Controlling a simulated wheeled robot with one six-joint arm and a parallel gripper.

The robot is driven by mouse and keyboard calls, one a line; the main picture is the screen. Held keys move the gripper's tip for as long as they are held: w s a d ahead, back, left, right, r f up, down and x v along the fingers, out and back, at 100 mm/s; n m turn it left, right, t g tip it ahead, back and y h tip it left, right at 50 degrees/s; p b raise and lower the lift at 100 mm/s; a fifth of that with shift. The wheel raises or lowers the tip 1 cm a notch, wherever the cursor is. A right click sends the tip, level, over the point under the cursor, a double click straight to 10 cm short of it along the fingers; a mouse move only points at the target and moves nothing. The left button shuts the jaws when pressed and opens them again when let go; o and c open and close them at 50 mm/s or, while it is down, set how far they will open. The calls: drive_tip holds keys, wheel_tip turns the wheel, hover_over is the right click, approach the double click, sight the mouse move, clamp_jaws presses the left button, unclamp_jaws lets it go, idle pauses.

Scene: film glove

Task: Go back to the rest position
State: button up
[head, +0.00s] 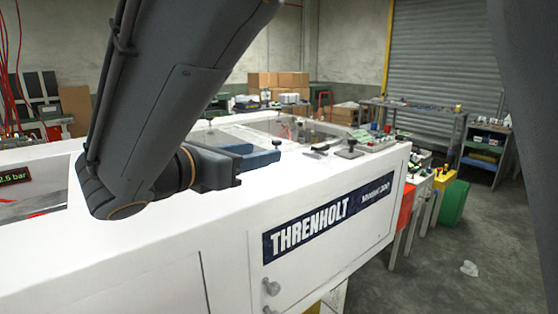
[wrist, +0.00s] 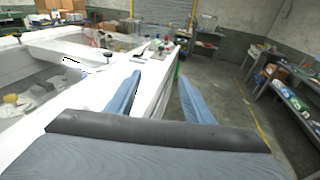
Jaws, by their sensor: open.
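My gripper (head: 256,152) reaches out over the white machine in the head view, beyond my dark arm. Its two blue fingers also show in the wrist view (wrist: 159,82), spread well apart. The gripper is open, and I see nothing between the fingers. The white machine (head: 125,255), lettered THRENHOLT, lies beneath and around my arm. My arm hides part of the machine's top.
A small crumpled white thing (head: 469,268) lies on the grey floor to the right. Cardboard boxes (head: 278,81) and shelves (head: 484,150) stand farther back. The right-hand floor is mostly clear.

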drive_tip(key=s+d+f+m+g+b, duration=0.3)
drive_tip(key=d+f+m+g, duration=0.6)
drive_tip(key=d+f, duration=0.95)
drive_tip(key=s+d+f+m+g+y+b, duration=0.1)
drive_tip(key=s+d+f+m+y+b, duration=0.1)
drive_tip(key=f+m, duration=0.4)
drive_tip(key=s+d+f+m+g+y+b, duration=0.1)
drive_tip(key=s+d+f+m+y+b, duration=0.1)
drive_tip(key=f+m+y, duration=0.2)
drive_tip(key=s+d+f+m+g+y+b, duration=0.1)
drive_tip(key=s+f+m+y+b, duration=0.1)
drive_tip(key=f+m, duration=0.7)
drive_tip(key=shift+s+d+f+y+b, duration=0.25)
drive_tip(key=shift+d+y+b, duration=0.15)
drive_tip(key=shift+y, duration=0.5)
